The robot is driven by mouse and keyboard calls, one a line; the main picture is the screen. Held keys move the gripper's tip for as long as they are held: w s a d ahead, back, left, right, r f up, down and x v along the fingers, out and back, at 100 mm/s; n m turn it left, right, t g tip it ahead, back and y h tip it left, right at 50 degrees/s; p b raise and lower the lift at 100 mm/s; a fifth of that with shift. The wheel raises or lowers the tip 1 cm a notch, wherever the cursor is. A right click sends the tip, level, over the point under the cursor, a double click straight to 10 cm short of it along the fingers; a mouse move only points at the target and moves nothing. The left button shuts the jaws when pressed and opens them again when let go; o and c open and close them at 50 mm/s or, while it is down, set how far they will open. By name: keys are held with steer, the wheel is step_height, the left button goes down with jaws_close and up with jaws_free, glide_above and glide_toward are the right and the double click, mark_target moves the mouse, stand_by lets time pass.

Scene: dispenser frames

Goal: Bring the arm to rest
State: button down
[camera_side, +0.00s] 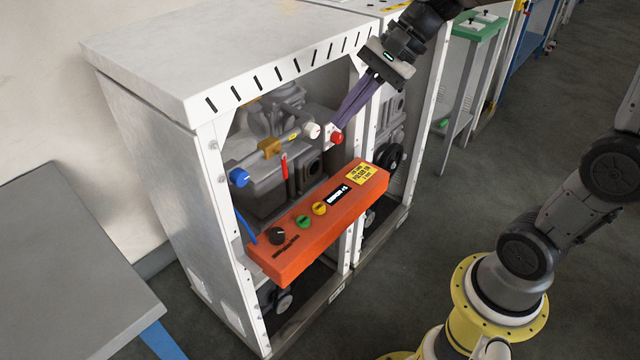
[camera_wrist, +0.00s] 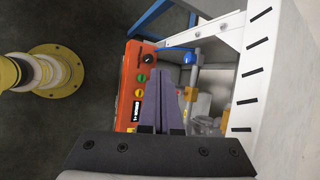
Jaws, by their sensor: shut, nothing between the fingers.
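My gripper (camera_side: 343,123) has long purple fingers that lie together, shut and empty. In the side view they reach down from the upper right into the open front of a white dispenser frame (camera_side: 140,120). The fingertips end close to a red knob (camera_side: 337,138); I cannot tell whether they touch it. In the wrist view my gripper (camera_wrist: 163,62) points toward the orange control panel (camera_wrist: 130,68) and a blue knob (camera_wrist: 190,58). The red knob is not visible there.
The orange panel (camera_side: 290,255) juts out below, with black, green and yellow knobs. A second white frame (camera_side: 425,110) adjoins at right. A grey table (camera_side: 65,270) stands at left. A green-topped stand (camera_side: 480,25) is behind.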

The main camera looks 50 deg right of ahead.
steer(key=s+n+h, duration=0.3)
steer(key=s+n, duration=0.6)
steer(key=s, duration=0.4)
steer(key=s+d+f+n+t+h, duration=0.1)
steer(key=s+d+f+n+h, duration=0.2)
steer(key=n, duration=0.3)
steer(key=shift+s+d+f+n, duration=0.3)
steer(key=shift+s+d+n, duration=0.1)
steer(key=shift+s+d, duration=0.2)
